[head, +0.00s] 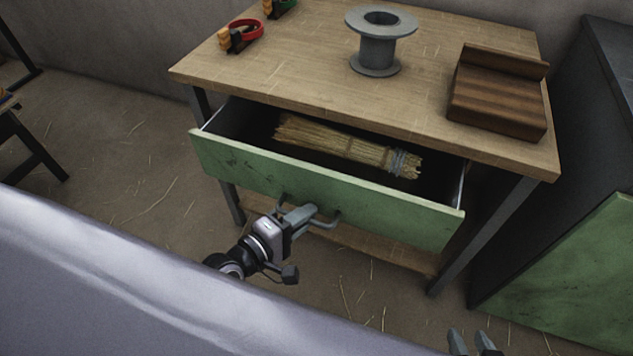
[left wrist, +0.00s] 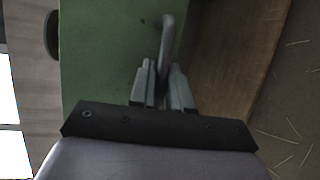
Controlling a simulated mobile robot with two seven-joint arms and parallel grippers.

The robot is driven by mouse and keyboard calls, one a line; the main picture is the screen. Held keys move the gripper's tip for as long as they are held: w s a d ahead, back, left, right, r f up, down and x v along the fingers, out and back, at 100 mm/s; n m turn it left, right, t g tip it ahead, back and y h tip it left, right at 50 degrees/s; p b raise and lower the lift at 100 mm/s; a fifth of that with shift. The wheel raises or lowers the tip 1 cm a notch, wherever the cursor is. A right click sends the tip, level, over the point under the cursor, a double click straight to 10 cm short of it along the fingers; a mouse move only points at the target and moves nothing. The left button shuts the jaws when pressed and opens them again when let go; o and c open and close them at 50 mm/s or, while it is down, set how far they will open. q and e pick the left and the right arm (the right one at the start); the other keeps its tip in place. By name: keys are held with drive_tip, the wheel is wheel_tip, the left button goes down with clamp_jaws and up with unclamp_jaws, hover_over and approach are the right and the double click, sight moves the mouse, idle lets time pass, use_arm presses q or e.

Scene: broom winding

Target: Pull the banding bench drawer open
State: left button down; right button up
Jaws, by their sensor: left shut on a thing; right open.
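The banding bench (head: 290,75) has a wooden top and dark metal legs. Its green-fronted drawer (head: 400,212) stands well out from under the top. A bundle of straw (head: 335,148) tied near its right end lies inside the drawer. My left gripper (head: 308,213) is shut on the grey drawer handle (head: 325,224) at the middle of the drawer front. In the left wrist view the fingers (left wrist: 162,88) close around the handle bar (left wrist: 167,45). My right gripper (head: 474,343) is open and empty at the bottom edge of the head view, apart from the bench.
A dark cabinet with a green front (head: 575,265) stands close on the right. The straw-strewn floor (head: 130,150) to the left is open.

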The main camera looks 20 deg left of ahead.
use_arm(q)
drive_tip(key=s+p, duration=0.2)
drive_tip(key=s, duration=0.9)
drive_tip(key=shift+s+a, duration=0.2)
drive_tip(key=shift+s, duration=0.15)
use_arm(e)
wheel_tip(320, 180, up, 3)
drive_tip(key=shift+w+a, duration=0.1)
use_arm(q)
drive_tip(key=c, duration=1.4)
unclamp_jaws()
drive_tip(key=shift+c, duration=0.2)
drive_tip(key=shift+s, duration=0.1)
use_arm(e)
drive_tip(key=shift+a+r, duration=0.1)
